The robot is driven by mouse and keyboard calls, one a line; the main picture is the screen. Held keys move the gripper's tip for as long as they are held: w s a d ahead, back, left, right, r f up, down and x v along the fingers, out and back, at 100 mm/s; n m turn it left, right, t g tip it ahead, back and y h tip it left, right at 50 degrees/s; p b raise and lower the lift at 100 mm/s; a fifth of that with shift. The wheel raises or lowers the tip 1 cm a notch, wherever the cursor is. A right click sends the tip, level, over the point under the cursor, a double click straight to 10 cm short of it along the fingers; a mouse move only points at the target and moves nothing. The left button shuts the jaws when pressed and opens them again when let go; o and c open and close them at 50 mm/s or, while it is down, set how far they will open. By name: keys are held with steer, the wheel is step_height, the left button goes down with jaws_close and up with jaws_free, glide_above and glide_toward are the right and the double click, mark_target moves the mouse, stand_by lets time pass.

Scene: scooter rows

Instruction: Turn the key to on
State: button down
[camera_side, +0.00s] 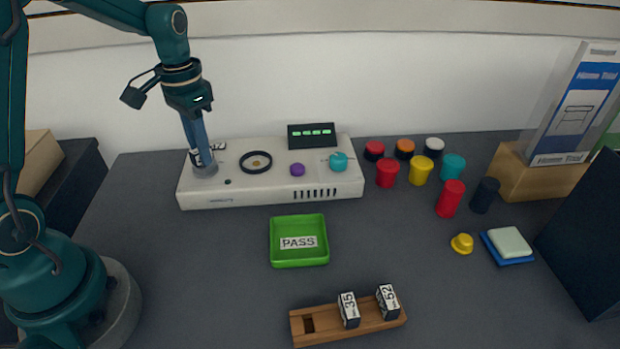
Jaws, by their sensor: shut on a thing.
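A white console (270,190) stands at the back of the dark table. My gripper (202,160) points down at its left end and is shut on what looks like the key. The key itself is mostly hidden by the fingers. A round grey base (206,171) shows under the fingertips on the console top. Small black-and-white labels (219,147) lie beside and behind the fingers, but I cannot read them. Which way the key points cannot be told.
The console also bears a black ring (256,162), a purple knob (297,170), a teal knob (338,161) and a lit display (311,135). A green PASS tray (276,258) and a wooden block holder (330,335) lie in front. Several coloured cups and lids stand right.

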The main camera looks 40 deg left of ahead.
steer(key=shift+m, duration=0.4)
steer(key=m, duration=0.3)
steer(key=shift+c, duration=0.8)
jaws_free()
steer(key=shift+r, duration=0.1)
steer(key=shift+r, duration=3.4)
